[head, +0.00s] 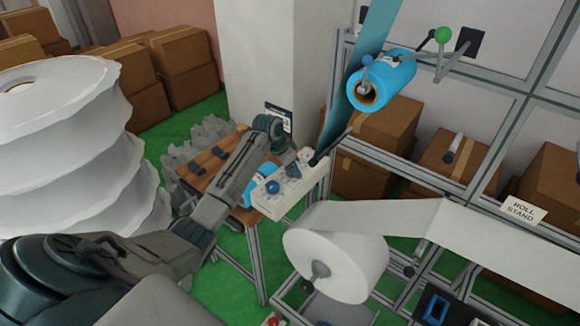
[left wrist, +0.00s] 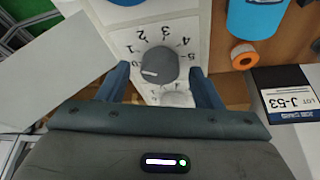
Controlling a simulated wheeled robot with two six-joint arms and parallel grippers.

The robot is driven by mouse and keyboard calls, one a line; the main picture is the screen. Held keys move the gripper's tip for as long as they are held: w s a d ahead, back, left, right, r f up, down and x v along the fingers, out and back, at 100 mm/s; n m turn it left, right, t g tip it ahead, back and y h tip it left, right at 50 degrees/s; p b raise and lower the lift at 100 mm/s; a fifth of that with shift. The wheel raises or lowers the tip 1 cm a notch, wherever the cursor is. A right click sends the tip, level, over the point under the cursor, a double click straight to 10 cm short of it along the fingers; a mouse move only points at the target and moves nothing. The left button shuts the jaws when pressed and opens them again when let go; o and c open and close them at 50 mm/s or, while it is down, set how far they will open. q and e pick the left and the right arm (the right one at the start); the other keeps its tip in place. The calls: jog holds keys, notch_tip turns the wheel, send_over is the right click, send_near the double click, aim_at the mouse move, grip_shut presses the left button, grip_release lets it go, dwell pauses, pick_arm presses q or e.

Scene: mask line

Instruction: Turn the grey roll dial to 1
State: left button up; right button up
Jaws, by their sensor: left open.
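The grey dial (left wrist: 159,64) sits on a white panel with numbers around it, in the left wrist view. Its white mark points left and slightly down, below the printed 1. My left gripper (left wrist: 160,88) is open, with its two blue-grey fingers on either side of the dial's near edge; I cannot tell whether they touch it. In the head view my left gripper (head: 290,167) is over the white control panel (head: 300,194), where a blue knob (head: 272,187) also shows. The grey dial is hard to make out there. My right gripper is not in view.
A white roll (head: 335,262) hangs right of the panel, its web running to the metal frame. A blue roll (head: 382,78) is above. Stacked white reels (head: 70,130) stand left. An orange ring (left wrist: 243,55) and a lot card (left wrist: 288,97) lie right of the dial.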

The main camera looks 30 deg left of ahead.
pick_arm(q)
jog(key=b+v, duration=0.4)
jog(key=v, duration=0.6)
jog(key=shift+r, duration=0.3)
jog(key=shift+s, duration=0.1)
